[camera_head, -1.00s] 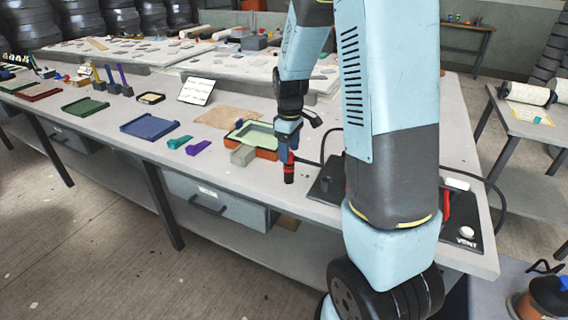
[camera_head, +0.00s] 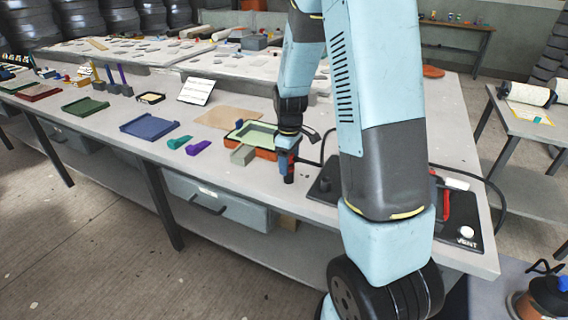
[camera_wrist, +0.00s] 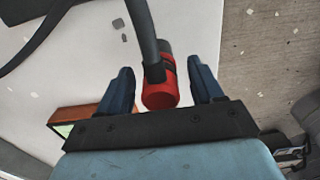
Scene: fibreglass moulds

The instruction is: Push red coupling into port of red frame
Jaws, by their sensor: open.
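The red coupling (camera_wrist: 160,92) is a short red cylinder with a dark band, a grey end and a dark hose. It sits between the two fingers of my gripper (camera_wrist: 160,85) in the wrist view. The fingers are open, with a gap visible on each side of it. In the head view the coupling (camera_head: 290,166) stands at the bench's front edge side, with my gripper (camera_head: 288,150) at it. The red frame (camera_head: 265,154) lies just left of it, with a pale green inside; a corner of the frame (camera_wrist: 75,114) shows at lower left in the wrist view. Its port cannot be made out.
A grey block (camera_head: 242,156) stands at the frame's front. Teal (camera_head: 180,142) and purple (camera_head: 198,148) pieces and a blue tray (camera_head: 150,127) lie further left. A dark panel marked VENT (camera_head: 465,225) is right, partly behind my arm. Hoses run across the bench.

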